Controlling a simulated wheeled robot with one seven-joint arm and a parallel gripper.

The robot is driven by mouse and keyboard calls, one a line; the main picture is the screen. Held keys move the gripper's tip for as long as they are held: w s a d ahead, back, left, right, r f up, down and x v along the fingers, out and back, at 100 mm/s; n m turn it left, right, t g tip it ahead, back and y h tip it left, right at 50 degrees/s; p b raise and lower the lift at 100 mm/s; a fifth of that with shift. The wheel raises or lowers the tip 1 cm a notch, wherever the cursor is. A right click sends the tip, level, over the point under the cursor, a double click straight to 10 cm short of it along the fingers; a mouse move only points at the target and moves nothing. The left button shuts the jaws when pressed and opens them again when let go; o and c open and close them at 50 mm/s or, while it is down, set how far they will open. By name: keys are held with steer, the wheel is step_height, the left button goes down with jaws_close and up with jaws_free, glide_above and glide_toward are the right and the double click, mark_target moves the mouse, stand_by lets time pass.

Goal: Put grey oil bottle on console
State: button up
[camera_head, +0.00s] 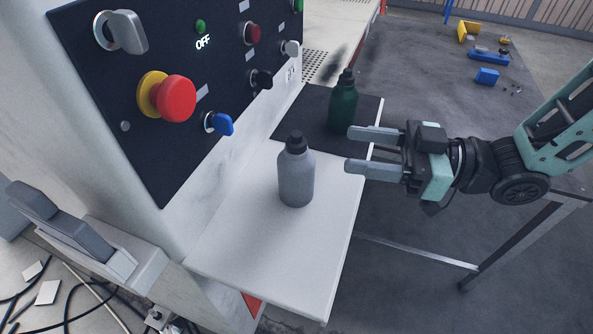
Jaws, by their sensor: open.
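The grey oil bottle (296,174) stands upright on the white shelf (260,262) below the control panel. It has a dark cap. A green bottle (342,106) stands upright behind it, on the dark mat (304,108). My gripper (350,149) comes in from the right with its two fingers pointing left. It is open and empty. Its fingertips are to the right of the grey bottle and appear apart from it. Which surface the task calls the console is not certain from this view; the dark control panel (110,88) stands at the upper left.
The panel carries a red emergency button (175,97), a blue switch (219,123) and other knobs that stick out near the shelf. The front part of the white shelf is clear. Blue and yellow parts (488,76) lie at the far right. Cables lie at the lower left.

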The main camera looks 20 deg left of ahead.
mark_target(296, 140)
steer(key=shift+s+a+p, duration=0.2)
steer(key=shift+a, duration=1.45)
steer(key=shift+s+a+p, duration=0.15)
steer(key=shift+s+a, duration=0.1)
steer(key=shift+a, duration=1.45)
steer(key=shift+s+a+p, duration=0.2)
steer(key=shift+a, duration=1.45)
jaws_close()
